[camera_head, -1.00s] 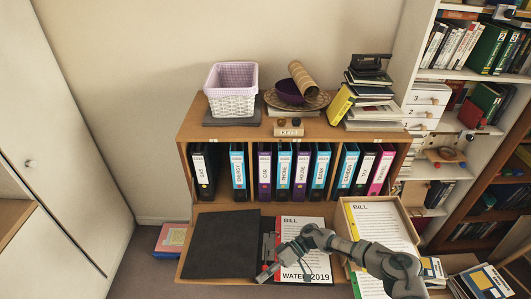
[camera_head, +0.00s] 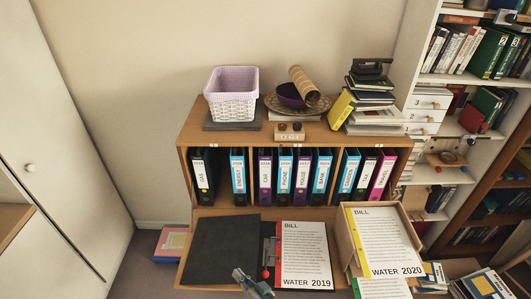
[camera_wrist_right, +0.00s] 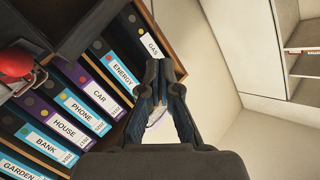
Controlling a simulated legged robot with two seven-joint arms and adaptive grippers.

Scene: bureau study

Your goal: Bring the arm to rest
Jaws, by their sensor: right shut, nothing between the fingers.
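My right gripper (camera_head: 252,285) shows at the bottom edge of the head view, over the front of the open binder. It is shut and empty. In the right wrist view the dark fingers (camera_wrist_right: 160,85) come together in the middle, in front of the shelf and wall. The rest of my right arm is mostly out of the head view. My left gripper is not in view. The open black binder (camera_head: 218,250) lies on the lower board, with the WATER 2019 bill (camera_head: 305,252) on its right side and a red knob (camera_head: 265,274) by the rings.
A box (camera_head: 346,238) with the WATER 2020 bill (camera_head: 383,240) stands to the right. Upright binders (camera_head: 284,175) fill the shelf behind; they show close in the wrist view too. A basket (camera_head: 232,95), a bowl (camera_head: 290,96) and books (camera_head: 372,95) stand on top.

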